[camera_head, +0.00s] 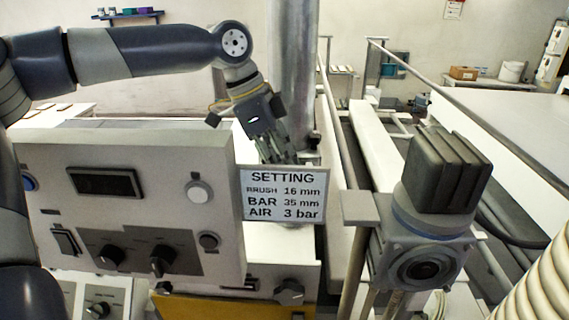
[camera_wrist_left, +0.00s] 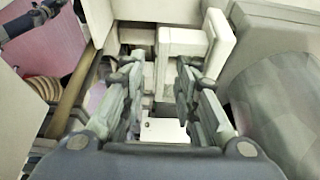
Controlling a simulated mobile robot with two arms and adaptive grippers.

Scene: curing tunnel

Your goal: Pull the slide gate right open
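My left gripper (camera_head: 278,155) reaches in from the left, pointing down beside a vertical metal duct (camera_head: 296,70) and behind the setting sign. In the left wrist view the left gripper (camera_wrist_left: 158,88) has its two fingers apart, with an open gap between them. A pale block with a flat plate (camera_wrist_left: 185,48) lies past the fingertips; I cannot tell whether it is the slide gate's handle. A rounded grey surface (camera_wrist_left: 280,110), seemingly the duct, stands close on the right there. No contact with the fingers is clear. My right gripper is not in view.
A control panel (camera_head: 130,222) with knobs stands at front left, with the setting sign (camera_head: 284,195) at its right edge. A dark finned motor (camera_head: 445,172) on a gearbox stands at right. A ribbed hose (camera_head: 540,295) fills the lower right corner. Rails (camera_head: 345,140) run behind.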

